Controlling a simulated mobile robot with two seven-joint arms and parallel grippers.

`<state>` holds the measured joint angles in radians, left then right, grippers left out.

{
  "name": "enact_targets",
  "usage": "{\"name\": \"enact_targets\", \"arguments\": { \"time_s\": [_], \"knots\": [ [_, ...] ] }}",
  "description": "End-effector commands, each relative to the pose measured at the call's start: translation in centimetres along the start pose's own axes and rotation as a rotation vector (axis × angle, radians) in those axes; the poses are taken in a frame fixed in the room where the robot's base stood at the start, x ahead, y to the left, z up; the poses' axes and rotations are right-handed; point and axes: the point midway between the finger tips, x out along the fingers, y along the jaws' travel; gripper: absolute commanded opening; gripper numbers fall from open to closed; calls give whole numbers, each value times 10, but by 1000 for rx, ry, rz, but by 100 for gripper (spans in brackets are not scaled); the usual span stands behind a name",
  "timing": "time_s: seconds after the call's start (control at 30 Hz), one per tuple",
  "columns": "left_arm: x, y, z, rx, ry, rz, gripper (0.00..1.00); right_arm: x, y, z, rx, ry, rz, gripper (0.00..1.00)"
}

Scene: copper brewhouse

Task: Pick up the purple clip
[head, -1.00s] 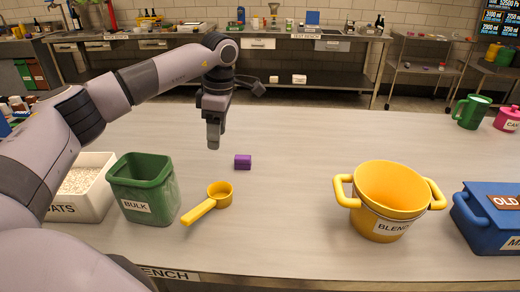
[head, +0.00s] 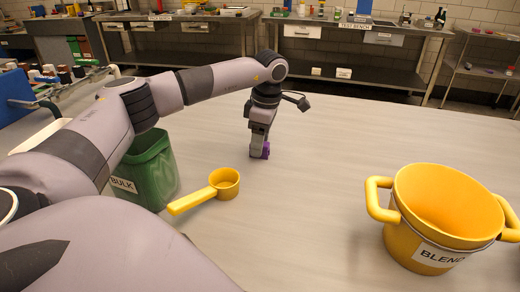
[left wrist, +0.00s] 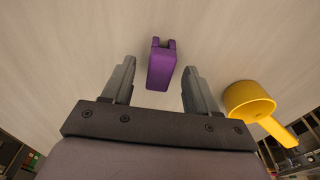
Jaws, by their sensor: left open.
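The purple clip (left wrist: 160,66) lies on the table between and a little beyond the two open fingers of my left gripper (left wrist: 152,82) in the left wrist view. Its two small prongs point away from the gripper, and clear gaps show on both sides of it. In the head view, my left gripper (head: 259,154) points down at the table, and the clip (head: 266,150) shows partly hidden behind its fingers. My right gripper is not in either view.
A yellow scoop (head: 225,184) lies just left of the gripper, beside a green BULK bin (head: 150,170) partly hidden by my arm. A yellow BLEND pot (head: 430,215) stands at the right. The table (head: 310,190) between scoop and pot is clear.

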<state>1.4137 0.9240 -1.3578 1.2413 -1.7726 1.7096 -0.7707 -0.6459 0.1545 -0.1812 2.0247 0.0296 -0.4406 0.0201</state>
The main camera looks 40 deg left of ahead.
Motion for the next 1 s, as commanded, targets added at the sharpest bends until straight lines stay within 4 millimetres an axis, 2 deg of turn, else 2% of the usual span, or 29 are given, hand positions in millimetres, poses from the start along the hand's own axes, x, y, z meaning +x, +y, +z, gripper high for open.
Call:
{"name": "enact_targets", "arguments": {
  "time_s": [0.1, 0.37, 0.43, 0.53, 0.57, 0.87, 1.0],
  "knots": [
    [14, -1, 0, 0, 2, -1, 59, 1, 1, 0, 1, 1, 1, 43],
    [17, 0, 0, 0, 0, 0, 59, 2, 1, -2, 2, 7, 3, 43],
    [17, 0, 0, 0, 0, 0, 42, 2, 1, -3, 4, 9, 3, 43],
    [17, -1, 0, 0, 0, 0, 10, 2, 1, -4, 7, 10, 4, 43],
    [17, -1, 0, 0, 0, 0, 4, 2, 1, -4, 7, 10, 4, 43],
    [16, 0, 0, 0, 0, 0, 4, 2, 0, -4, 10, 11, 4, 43],
    [8, 0, -1, 0, -1, 1, 4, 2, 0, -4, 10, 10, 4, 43]
  ]
}}
